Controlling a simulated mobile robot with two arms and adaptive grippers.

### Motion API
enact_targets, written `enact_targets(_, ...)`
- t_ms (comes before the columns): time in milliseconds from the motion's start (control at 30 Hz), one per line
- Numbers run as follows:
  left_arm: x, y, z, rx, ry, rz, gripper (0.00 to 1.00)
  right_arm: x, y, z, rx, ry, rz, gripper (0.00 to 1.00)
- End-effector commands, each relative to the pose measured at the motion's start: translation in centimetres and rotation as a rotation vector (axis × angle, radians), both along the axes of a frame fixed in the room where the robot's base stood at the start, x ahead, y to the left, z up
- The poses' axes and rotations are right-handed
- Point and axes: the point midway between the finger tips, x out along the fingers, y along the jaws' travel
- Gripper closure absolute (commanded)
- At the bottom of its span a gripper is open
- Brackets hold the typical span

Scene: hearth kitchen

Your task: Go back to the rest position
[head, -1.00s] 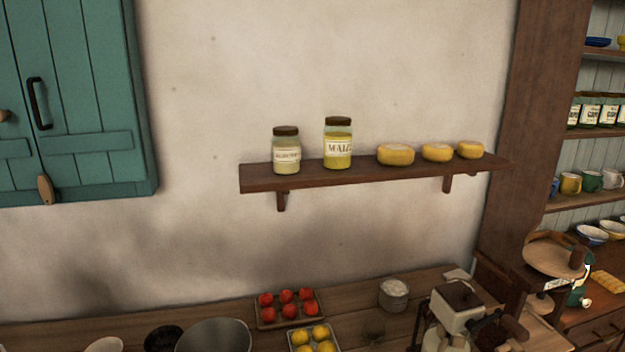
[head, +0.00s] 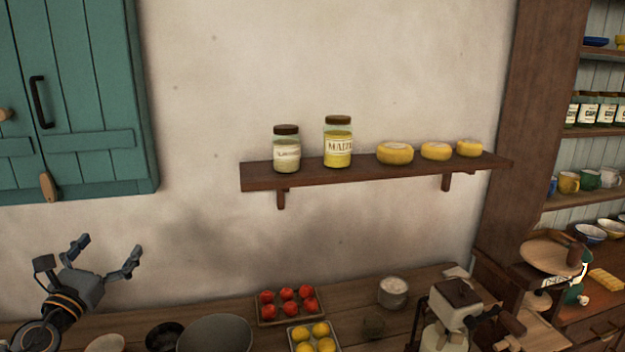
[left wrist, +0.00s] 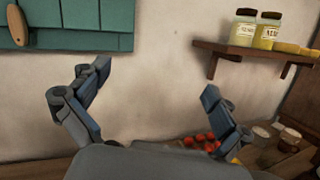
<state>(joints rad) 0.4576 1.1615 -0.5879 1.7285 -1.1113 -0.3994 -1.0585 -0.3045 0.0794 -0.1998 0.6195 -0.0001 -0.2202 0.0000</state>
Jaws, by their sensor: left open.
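My left gripper (head: 107,254) is in the lower left of the head view, raised in front of the plaster wall, below the teal cupboard (head: 75,100). Its two fingers are spread and nothing is between them. In the left wrist view the open fingers (left wrist: 155,95) frame bare wall. My right gripper is not in view.
A wall shelf (head: 380,173) holds two jars and three yellow cheeses. On the counter (head: 250,308) below are bowls, a tray of red fruit (head: 288,304), a tray of yellow fruit (head: 313,338), a small pot (head: 393,291) and a grinder (head: 455,305). The wall around the gripper is clear.

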Motion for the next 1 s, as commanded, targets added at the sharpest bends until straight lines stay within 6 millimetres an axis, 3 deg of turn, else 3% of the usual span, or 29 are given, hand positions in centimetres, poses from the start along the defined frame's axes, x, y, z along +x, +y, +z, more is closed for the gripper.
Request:
enact_targets(33, -1.0, -3.1, -3.2, -0.26, 0.022, -0.025, 0.0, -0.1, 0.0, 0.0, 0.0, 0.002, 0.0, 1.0)
enact_targets(100, -2.7, -5.4, -6.8, -0.629, 0.054, -0.009, 0.0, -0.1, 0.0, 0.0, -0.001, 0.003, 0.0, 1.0)
enact_targets(167, -4.7, -6.8, -10.2, -0.939, 0.089, 0.037, 0.0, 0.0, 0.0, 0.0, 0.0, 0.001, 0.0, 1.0)
enact_targets(300, -10.8, -9.2, -18.5, -1.589, 0.164, 0.25, 0.0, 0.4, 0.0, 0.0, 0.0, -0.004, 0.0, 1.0)
enact_targets(400, -15.9, -11.0, -23.5, -1.949, 0.197, 0.454, 0.0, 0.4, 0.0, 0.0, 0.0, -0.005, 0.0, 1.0)
enact_targets(500, -20.8, -12.9, -27.2, -2.218, 0.207, 0.667, 0.0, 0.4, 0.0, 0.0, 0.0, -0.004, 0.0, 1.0)
enact_targets(700, -28.4, -16.1, -30.9, -2.53, 0.189, 1.028, 0.0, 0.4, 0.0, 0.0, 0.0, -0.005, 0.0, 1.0)
enact_targets(967, -36.2, -19.8, -32.6, -2.75, 0.124, 1.439, 0.0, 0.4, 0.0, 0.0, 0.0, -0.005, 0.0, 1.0)
enact_targets(1000, -37.3, -20.3, -32.7, 2.749, -0.11, -1.492, 0.0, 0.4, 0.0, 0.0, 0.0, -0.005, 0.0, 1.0)
